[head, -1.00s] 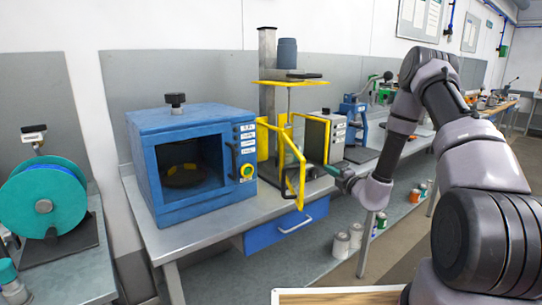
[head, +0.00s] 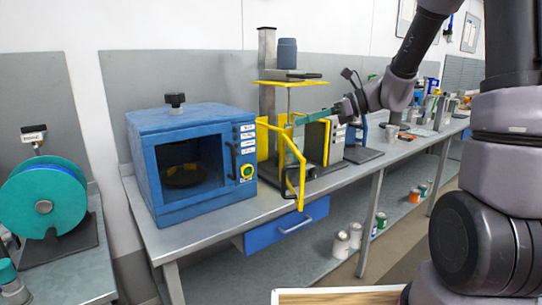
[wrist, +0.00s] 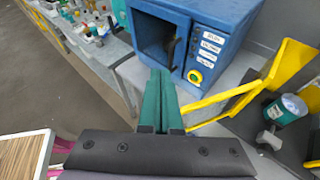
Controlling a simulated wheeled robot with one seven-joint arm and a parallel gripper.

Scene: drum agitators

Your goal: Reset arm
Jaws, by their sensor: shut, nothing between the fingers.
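My gripper (head: 302,119) has long green fingers pointing left in the head view, at the height of the yellow guard (head: 294,180) of the drum agitator. The green fingers overlap the upper part of the guard in the picture; I cannot tell whether they touch it. In the wrist view my gripper (wrist: 161,74) shows its two fingers side by side, closed together with nothing between them. The fingers point towards the blue oven-like box (wrist: 165,35), which also stands left of the agitator in the head view (head: 205,205). My arm rises at the right of the head view.
A yellow guard bar (wrist: 225,100) and a can (wrist: 285,109) are right of my fingers in the wrist view. A blue drawer (head: 275,236) hangs under the bench. Cans (head: 341,244) stand on the lower shelf. A teal drum (head: 42,200) stands at the left.

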